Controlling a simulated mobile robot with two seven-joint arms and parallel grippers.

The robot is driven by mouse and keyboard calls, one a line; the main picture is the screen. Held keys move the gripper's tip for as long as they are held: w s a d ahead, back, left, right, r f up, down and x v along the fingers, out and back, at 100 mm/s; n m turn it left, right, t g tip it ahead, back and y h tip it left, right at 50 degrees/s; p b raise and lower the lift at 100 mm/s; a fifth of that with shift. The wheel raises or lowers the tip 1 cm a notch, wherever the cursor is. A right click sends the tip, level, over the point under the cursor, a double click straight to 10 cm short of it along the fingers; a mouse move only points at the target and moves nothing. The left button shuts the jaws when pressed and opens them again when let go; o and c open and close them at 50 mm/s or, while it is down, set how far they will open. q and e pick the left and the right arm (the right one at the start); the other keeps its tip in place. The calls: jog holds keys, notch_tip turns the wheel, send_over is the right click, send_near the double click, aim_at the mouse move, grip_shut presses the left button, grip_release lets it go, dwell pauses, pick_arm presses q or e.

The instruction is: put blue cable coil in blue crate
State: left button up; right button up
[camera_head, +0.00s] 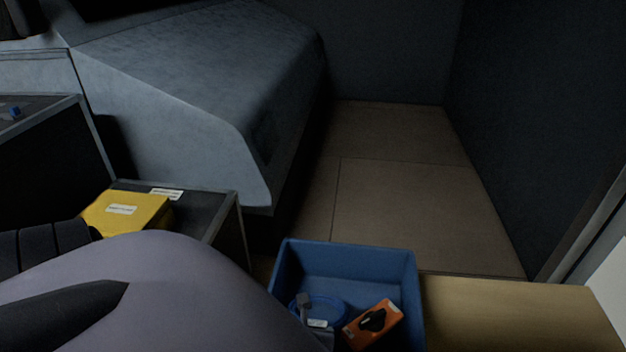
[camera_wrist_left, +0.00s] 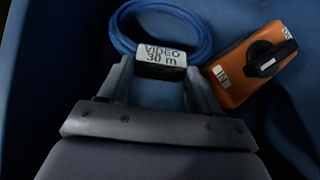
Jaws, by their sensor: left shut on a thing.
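The blue cable coil (camera_head: 327,306) is inside the blue crate (camera_head: 345,256) at the bottom of the head view. In the left wrist view the coil (camera_wrist_left: 184,13) shows as a ring with a white tag reading "VIDEO 30 m". My left gripper (camera_head: 316,326) reaches down into the crate. In the left wrist view its fingers (camera_wrist_left: 160,72) are shut on the coil at its tagged side. I cannot tell whether the coil touches the crate floor. My right gripper is not in view.
An orange box with a black knob (camera_head: 373,322) lies in the crate, right of the coil. A yellow case (camera_head: 125,211) sits on a dark case at the left. A wooden surface (camera_head: 510,315) is right of the crate. The floor (camera_head: 400,190) beyond is clear.

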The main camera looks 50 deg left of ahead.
pick_arm(q)
jog(key=shift+r, duration=0.15)
jog(key=shift+f, duration=0.25)
jog(key=o, duration=1.4)
jog(key=shift+c, duration=0.2)
